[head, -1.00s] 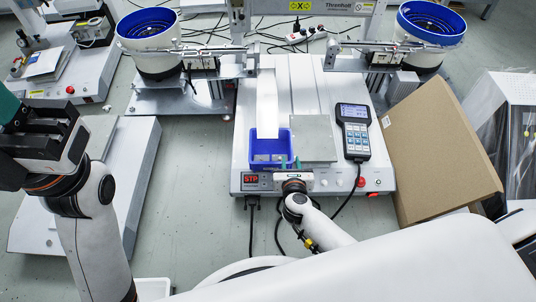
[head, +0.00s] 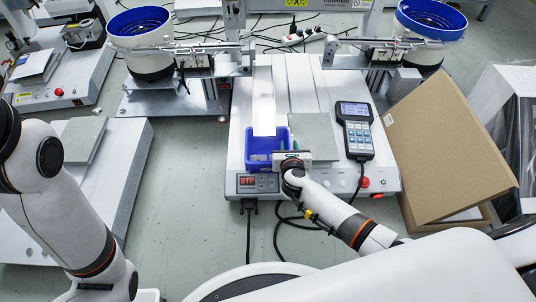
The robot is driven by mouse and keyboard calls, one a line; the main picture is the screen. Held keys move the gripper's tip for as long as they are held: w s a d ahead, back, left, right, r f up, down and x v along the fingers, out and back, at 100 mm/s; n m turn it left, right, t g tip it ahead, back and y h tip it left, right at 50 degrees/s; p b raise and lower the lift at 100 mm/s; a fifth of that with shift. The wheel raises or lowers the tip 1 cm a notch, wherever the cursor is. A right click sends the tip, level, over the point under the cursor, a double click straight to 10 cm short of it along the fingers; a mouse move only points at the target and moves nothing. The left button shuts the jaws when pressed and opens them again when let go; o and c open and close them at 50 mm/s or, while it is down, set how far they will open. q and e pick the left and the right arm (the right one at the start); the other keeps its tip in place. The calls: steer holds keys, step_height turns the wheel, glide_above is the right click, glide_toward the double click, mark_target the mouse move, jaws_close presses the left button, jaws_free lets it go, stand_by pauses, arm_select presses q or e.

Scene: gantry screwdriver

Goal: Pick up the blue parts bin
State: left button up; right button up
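The blue parts bin (head: 259,156) sits on the white base of the gantry machine, left of a grey square plate (head: 312,137). My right gripper (head: 289,146) is at the bin's front right corner, reaching in from the front.
A handheld controller (head: 356,131) lies right of the plate. A cardboard box (head: 447,150) stands on the right. A white chute (head: 264,103) stands directly behind the bin. Two blue-lined bowl feeders (head: 143,58) (head: 432,54) stand at the back. Cables hang at the machine's front.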

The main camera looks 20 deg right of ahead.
jaws_close()
steer(key=shift+r, duration=0.1)
stand_by(0.3)
